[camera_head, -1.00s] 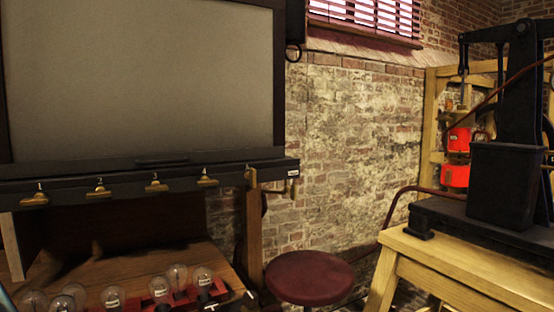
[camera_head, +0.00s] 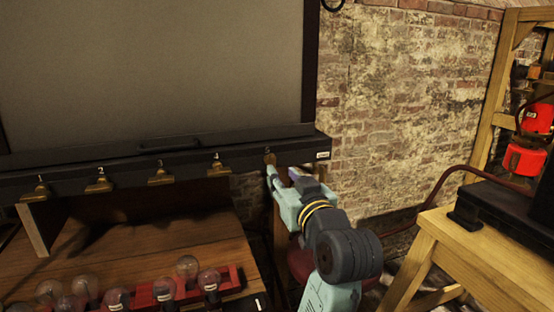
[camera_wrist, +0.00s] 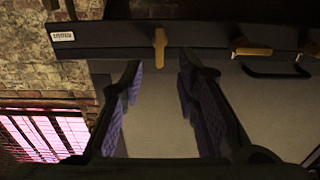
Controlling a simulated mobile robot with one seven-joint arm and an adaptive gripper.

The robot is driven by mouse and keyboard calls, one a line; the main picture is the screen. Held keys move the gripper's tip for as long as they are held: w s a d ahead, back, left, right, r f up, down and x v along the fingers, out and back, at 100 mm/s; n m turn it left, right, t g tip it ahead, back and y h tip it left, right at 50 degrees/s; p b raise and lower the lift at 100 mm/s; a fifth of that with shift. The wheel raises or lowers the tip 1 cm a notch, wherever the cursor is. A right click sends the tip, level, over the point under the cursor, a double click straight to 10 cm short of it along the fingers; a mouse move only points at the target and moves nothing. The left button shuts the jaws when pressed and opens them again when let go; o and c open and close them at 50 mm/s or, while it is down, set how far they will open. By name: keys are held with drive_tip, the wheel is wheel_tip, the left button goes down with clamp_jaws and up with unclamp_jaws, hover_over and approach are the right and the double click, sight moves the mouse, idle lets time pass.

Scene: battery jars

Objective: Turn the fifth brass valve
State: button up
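The fifth brass valve (camera_head: 269,158) is at the right end of the dark ledge under the large grey panel, just left of a small white label. My gripper (camera_head: 283,174) is just below and in front of it. In the wrist view, which is upside down, the valve handle (camera_wrist: 160,46) lies between the lines of the two purple-padded fingers, beyond their tips. My gripper (camera_wrist: 157,72) is open there, with nothing between the fingers. Contact with the valve is not visible. The fourth valve (camera_head: 217,166) is to the left.
Three other numbered valves, such as the third (camera_head: 161,177), line the ledge (camera_head: 125,175). Glass bulbs (camera_head: 187,267) stand in a red rack (camera_head: 236,276) on the wooden bench below. A red stool (camera_head: 300,262) is partly behind my arm. A wooden stand (camera_head: 430,245) is at right.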

sight(275, 165)
drive_tip(key=p+x, duration=0.1)
drive_tip(key=x, duration=0.5)
drive_tip(key=shift+w+p, duration=0.3)
drive_tip(key=shift+w, duration=0.05)
clamp_jaws()
